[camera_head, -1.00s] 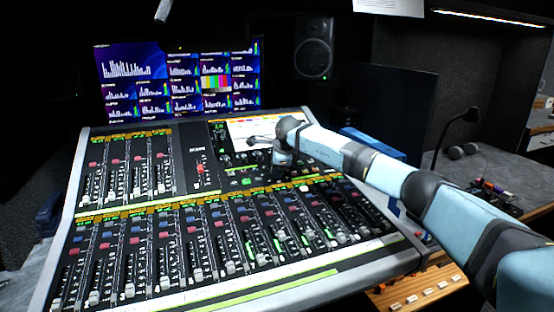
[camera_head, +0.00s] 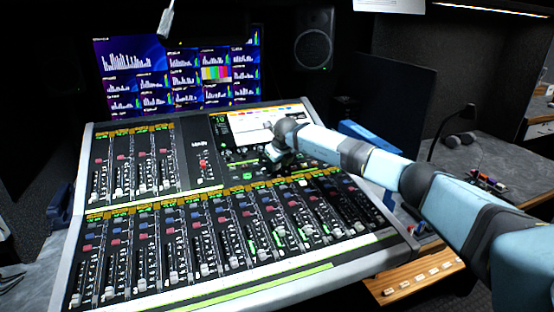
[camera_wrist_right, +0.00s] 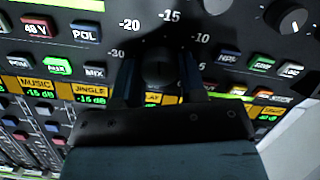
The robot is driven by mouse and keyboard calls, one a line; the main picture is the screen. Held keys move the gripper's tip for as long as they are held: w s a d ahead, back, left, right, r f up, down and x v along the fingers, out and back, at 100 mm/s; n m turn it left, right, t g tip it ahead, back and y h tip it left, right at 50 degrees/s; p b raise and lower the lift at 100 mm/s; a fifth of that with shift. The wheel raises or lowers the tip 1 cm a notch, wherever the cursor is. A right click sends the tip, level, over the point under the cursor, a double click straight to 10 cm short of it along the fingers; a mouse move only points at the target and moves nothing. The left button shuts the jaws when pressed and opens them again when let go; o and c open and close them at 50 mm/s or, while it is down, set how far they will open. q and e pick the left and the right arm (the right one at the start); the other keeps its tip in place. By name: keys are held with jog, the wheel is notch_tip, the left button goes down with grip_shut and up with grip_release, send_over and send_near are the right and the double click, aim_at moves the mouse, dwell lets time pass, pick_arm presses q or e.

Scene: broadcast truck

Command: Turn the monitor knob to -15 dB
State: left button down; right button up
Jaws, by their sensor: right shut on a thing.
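The monitor knob (camera_wrist_right: 163,69) is a dark round knob in the right wrist view, with a printed dB scale around it. The -15 label (camera_wrist_right: 170,16) is straight above it, with -20 and -30 to the left and -10 to the right. My right gripper (camera_wrist_right: 158,84) has its two fingers on either side of the knob and is shut on it. No pointer mark on the knob is clear to me. In the head view my right gripper (camera_head: 272,156) is at the console's upper right panel, and my wrist hides the knob. My left gripper is not in view.
The mixing console (camera_head: 345,262) has several faders and lit buttons. A second knob (camera_wrist_right: 292,18) is right of the scale, and POL (camera_wrist_right: 85,33) and MIX (camera_wrist_right: 95,72) buttons are left. The console screen (camera_head: 240,124) is just behind my wrist.

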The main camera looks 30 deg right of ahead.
pick_arm(q)
jog(key=shift+p, duration=0.4)
pick_arm(e)
jog(key=shift+m, duration=1.1)
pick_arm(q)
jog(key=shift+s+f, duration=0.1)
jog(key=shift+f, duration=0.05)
pick_arm(e)
jog(key=o, duration=0.9)
jog(key=shift+r, duration=0.15)
pick_arm(q)
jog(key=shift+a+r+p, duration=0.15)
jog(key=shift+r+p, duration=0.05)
jog(key=shift+p, duration=0.5)
pick_arm(e)
jog(key=v, duration=1.3)
jog(key=shift+s+a+r, duration=0.1)
jog(key=shift+a+r, duration=0.05)
jog(key=shift+r, duration=0.1)
